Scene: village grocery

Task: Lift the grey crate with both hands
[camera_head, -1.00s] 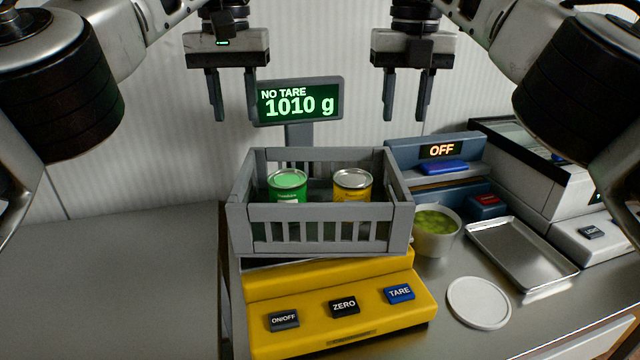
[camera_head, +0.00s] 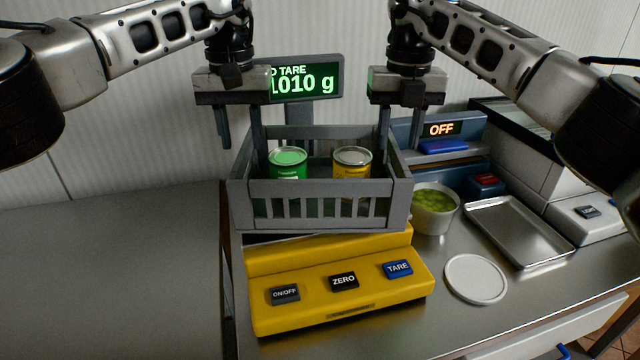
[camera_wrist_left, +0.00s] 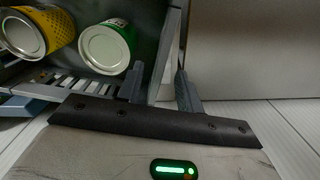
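The grey crate (camera_head: 322,189) sits on the yellow scale (camera_head: 340,300) and holds a green can (camera_head: 288,165) and a yellow can (camera_head: 352,168). My left gripper (camera_head: 240,138) is open at the crate's left wall, one finger inside and one outside. The left wrist view shows that wall (camera_wrist_left: 166,62) between the two spread fingers (camera_wrist_left: 158,88), with the cans (camera_wrist_left: 104,48) beside it. My right gripper (camera_head: 400,133) is open at the right wall, one finger inside and one outside. I cannot tell whether any finger touches the crate.
The scale's display (camera_head: 305,82) stands behind the crate, partly covered by my left gripper. Right of the crate are a bowl of green items (camera_head: 434,222), a blue scale (camera_head: 480,190), a metal tray (camera_head: 520,235) and a white disc (camera_head: 476,279). The left counter (camera_head: 110,275) is bare.

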